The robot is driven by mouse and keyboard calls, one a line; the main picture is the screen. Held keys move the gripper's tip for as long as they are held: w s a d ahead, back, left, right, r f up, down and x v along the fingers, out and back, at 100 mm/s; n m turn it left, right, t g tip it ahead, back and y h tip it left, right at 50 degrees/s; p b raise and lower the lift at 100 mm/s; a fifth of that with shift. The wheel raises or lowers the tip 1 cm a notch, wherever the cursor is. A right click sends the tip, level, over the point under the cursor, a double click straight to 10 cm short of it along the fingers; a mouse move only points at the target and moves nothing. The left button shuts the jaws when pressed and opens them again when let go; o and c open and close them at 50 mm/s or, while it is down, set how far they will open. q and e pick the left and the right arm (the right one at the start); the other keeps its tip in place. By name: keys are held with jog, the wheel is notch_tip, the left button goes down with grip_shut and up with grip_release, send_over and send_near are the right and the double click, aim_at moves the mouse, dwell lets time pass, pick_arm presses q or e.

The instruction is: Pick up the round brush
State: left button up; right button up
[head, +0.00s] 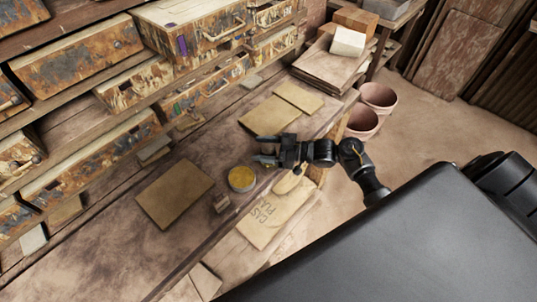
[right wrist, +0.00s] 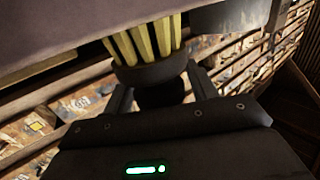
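The round brush (right wrist: 148,60) shows in the right wrist view, with thick yellow bristles and a dark collar and handle. Its bristles point toward the grey-brown bench surface. My right gripper (right wrist: 160,88) is open, with one finger on each side of the brush's dark handle; I cannot tell whether either finger touches it. In the head view my right gripper (head: 264,150) is over the bench's right part, its two fingers spread apart and pointing left. I cannot make out the brush clearly there. My left gripper is not in view.
A round tin with yellow contents (head: 241,179) stands just below the gripper on the bench, beside a small block (head: 221,203). Flat boards (head: 175,193) lie on the bench. Worn drawers (head: 75,55) line the left. A plaster bag (head: 265,217) lies beyond the bench's front edge.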

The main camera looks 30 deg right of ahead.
jog(key=c, duration=0.9)
jog(key=shift+r, duration=0.1)
jog(key=shift+r+b, duration=0.3)
jog(key=shift+r, duration=0.15)
jog(key=s+r+b, duration=0.1)
jog(key=s+r, duration=0.3)
jog(key=s+d+r+b, duration=0.1)
jog(key=s+r, duration=0.3)
jog(key=s, duration=0.1)
jog(key=s+d+r+b, duration=0.1)
jog(key=s+r, duration=0.3)
jog(key=s, duration=0.1)
